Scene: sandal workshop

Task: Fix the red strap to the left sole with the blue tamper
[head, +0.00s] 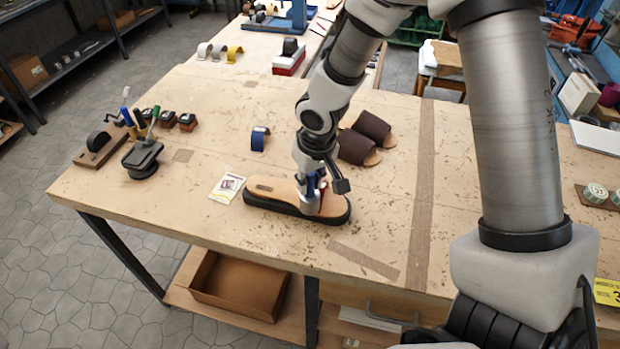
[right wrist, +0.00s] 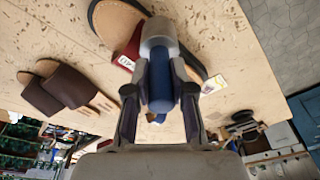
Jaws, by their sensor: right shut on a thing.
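The tan sole (head: 270,188) with a black base lies flat near the table's front edge. It also shows at the top of the right wrist view (right wrist: 113,20). The red strap (head: 328,204) is at the sole's right part, mostly hidden by my gripper; its red side with a white label shows in the right wrist view (right wrist: 130,48). My right gripper (head: 315,176) is shut on the blue tamper (right wrist: 161,82), with the tamper's grey head pointing down at the sole beside the strap. I cannot tell whether the head touches. My left gripper is not in view.
A printed card (head: 227,188) lies left of the sole. A blue strap piece (head: 260,138) and a pair of brown sandals (head: 362,140) lie behind. A black tool stand (head: 142,158) is at the left. The table's front left is clear.

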